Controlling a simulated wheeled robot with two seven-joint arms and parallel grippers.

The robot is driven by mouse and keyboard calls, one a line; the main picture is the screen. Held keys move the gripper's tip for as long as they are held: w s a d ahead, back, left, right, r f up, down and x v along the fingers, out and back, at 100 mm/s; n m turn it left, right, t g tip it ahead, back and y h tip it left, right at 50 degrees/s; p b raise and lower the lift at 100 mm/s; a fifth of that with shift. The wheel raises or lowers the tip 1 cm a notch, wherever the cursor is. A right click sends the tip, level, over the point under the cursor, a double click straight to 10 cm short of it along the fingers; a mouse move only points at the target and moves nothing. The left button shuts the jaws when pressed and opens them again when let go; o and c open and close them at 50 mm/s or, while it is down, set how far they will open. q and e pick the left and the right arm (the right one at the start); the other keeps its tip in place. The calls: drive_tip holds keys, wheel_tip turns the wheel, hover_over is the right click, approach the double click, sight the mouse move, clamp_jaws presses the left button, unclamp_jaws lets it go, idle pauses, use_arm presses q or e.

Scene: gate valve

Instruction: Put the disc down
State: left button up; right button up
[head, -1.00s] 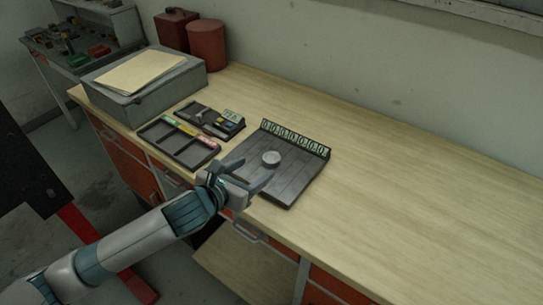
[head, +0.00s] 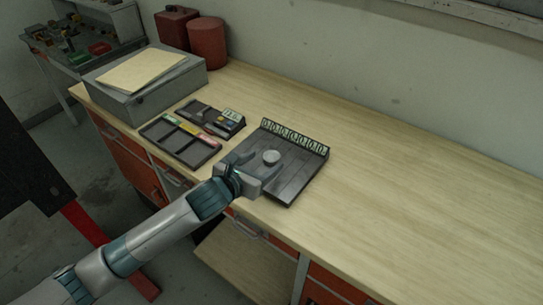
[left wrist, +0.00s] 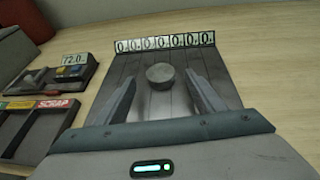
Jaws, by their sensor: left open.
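The disc (head: 271,157) is small, round and grey. It rests on the dark plate (head: 292,187) with a row of number tiles along its back edge. The disc also shows in the left wrist view (left wrist: 160,75), centred between the fingertips. My left gripper (head: 265,164) is open, its two fingers low over the plate on the near side of the disc. In the left wrist view a gap shows between the disc and each finger (left wrist: 160,84). I cannot tell whether the tips reach past its near edge. My right gripper is not in view.
A dark sorting tray (head: 180,140) with coloured labels and a small device with a display (head: 228,122) stand left of the plate. A grey box (head: 145,88) and red containers (head: 207,42) stand farther back. The bench right of the plate is clear.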

sight(268, 160)
use_arm(q)
drive_tip(key=p+x, duration=0.1)
drive_tip(key=x, duration=0.1)
drive_tip(key=shift+w+d, duration=0.25)
drive_tip(key=shift+w, duration=0.1)
drive_tip(key=shift+w+d+f, duration=0.15)
drive_tip(key=shift+w+f, duration=0.05)
drive_tip(key=shift+w, duration=0.05)
drive_tip(key=shift+r, duration=0.1)
drive_tip(key=c, duration=1.5)
drive_tip(key=shift+c, duration=0.2)
drive_tip(key=shift+r+b, duration=0.45)
drive_tip(key=shift+r, duration=0.4)
wheel_tip(268, 160, up, 2)
drive_tip(key=shift+r+b, duration=0.1)
drive_tip(key=shift+b, duration=0.4)
drive_tip(key=s+d+r+b, duration=0.3)
drive_tip(key=s+d+r, duration=0.3)
drive_tip(key=d, duration=0.3)
drive_tip(key=shift+s+d+r, duration=0.2)
drive_tip(key=shift+d+r, duration=0.2)
drive_tip(key=shift+r, duration=0.15)
